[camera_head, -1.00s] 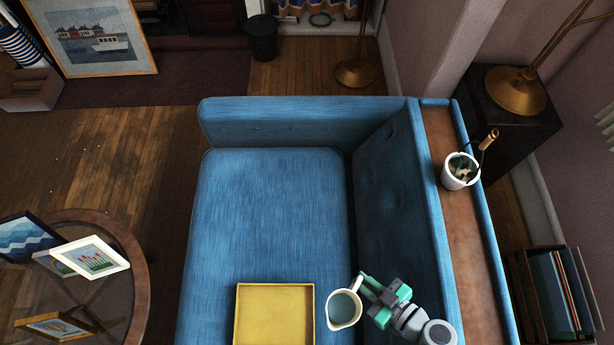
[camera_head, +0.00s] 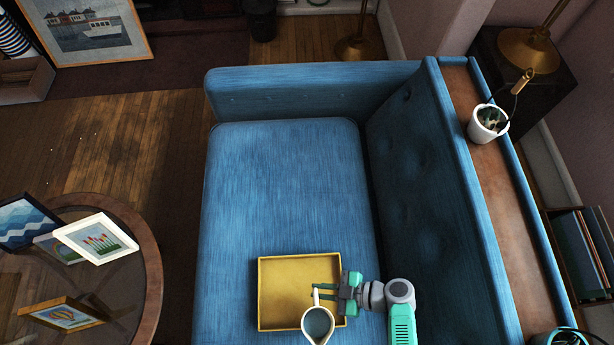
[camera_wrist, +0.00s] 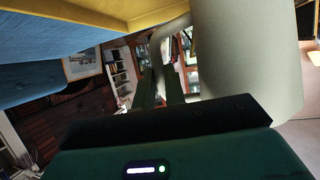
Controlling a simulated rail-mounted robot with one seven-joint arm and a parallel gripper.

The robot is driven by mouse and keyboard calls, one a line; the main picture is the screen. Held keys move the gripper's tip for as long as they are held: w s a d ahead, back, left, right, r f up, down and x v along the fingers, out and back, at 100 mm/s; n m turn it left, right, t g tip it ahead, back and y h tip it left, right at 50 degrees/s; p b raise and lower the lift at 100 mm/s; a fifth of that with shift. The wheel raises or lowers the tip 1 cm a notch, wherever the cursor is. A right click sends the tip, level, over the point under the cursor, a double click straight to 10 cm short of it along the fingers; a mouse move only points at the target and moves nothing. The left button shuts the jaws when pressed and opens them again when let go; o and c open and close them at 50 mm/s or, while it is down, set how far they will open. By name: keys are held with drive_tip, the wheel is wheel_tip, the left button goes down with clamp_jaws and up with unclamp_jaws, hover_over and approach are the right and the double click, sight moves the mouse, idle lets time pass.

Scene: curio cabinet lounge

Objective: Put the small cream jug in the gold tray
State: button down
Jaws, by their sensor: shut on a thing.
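The small cream jug (camera_head: 318,324) shows in the head view at the lower middle, upright as far as I can see, with a grey-blue inside. My gripper (camera_head: 322,292) is shut on its handle from the right. The gold tray (camera_head: 262,300) lies on the blue sofa seat. From above, the jug overlaps the tray's front edge near its right corner. In the wrist view the cream jug (camera_wrist: 250,60) fills the right side close up, and the yellow tray (camera_wrist: 150,18) crosses the top, above the jug's level in the picture. The exact height of the jug over the tray cannot be told.
The blue sofa seat (camera_head: 290,185) is clear behind the tray. The sofa back (camera_head: 430,190) rises on the right, with a white pot (camera_head: 487,124) on the wooden shelf behind it. A round table (camera_head: 135,290) with picture frames stands at the left.

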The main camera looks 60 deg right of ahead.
drive_tip(key=shift+w+d+f+b, duration=0.7)
drive_tip(key=shift+w+d+f, duration=0.1)
drive_tip(key=shift+w, duration=0.7)
drive_tip(key=shift+w+d+f+b, duration=0.7)
drive_tip(key=shift+w+d, duration=0.15)
drive_tip(key=shift+w, duration=0.65)
drive_tip(key=shift+w+d+f+b, duration=0.7)
drive_tip(key=shift+w+d, duration=0.1)
drive_tip(key=shift+w, duration=0.7)
drive_tip(key=shift+f, duration=0.2)
drive_tip(key=c, duration=1.5)
unclamp_jaws()
drive_tip(key=shift+o, duration=0.2)
drive_tip(key=shift+r, duration=0.1)
